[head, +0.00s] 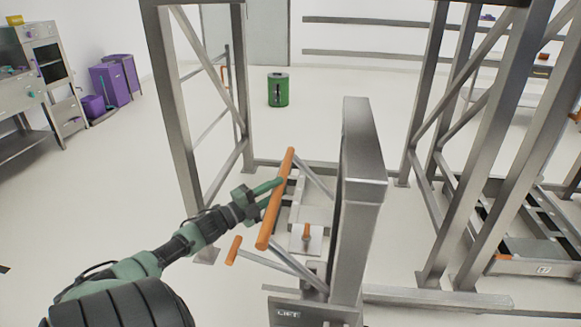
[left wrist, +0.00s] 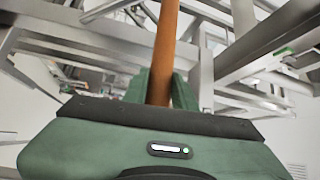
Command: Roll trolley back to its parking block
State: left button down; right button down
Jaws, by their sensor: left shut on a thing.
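The trolley's orange handle bar (head: 275,203) slants through the middle of the head view, with grey struts running from it. My left gripper (head: 272,188) reaches it from the left and is shut on the bar. In the left wrist view the orange bar (left wrist: 164,50) runs between the two green fingers (left wrist: 158,88). The trolley's low body is partly hidden behind the bar and a grey post. I cannot clearly pick out the parking block. My right gripper is not in view.
A thick grey post (head: 360,200) with a LIFT label on its base stands just right of the handle. Steel frame legs (head: 178,110) rise to the left and right. A green bin (head: 278,90) stands beyond. The floor at left is clear up to purple bins (head: 112,82).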

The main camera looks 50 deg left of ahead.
pick_arm(q)
jog(key=s+a+b, duration=0.1)
jog(key=s+a, duration=0.6)
jog(key=a, duration=0.2)
jog(key=shift+s+a+r, duration=0.4)
jog(key=shift+d, duration=0.1)
jog(key=c, duration=1.5)
grip_release()
jog(key=o, duration=0.4)
jog(key=shift+w+d, duration=0.1)
jog(key=shift+w, duration=0.1)
jog(key=shift+s+f+b, duration=0.1)
jog(key=shift+s+f, duration=0.1)
jog(key=shift+s, duration=1.05)
jog(key=shift+s+f+b, duration=0.1)
jog(key=shift+s+f, duration=0.15)
jog(key=shift+s, duration=0.95)
jog(key=shift+s+f+b, duration=0.1)
jog(key=shift+s+f, duration=0.1)
jog(key=shift+s, duration=1.05)
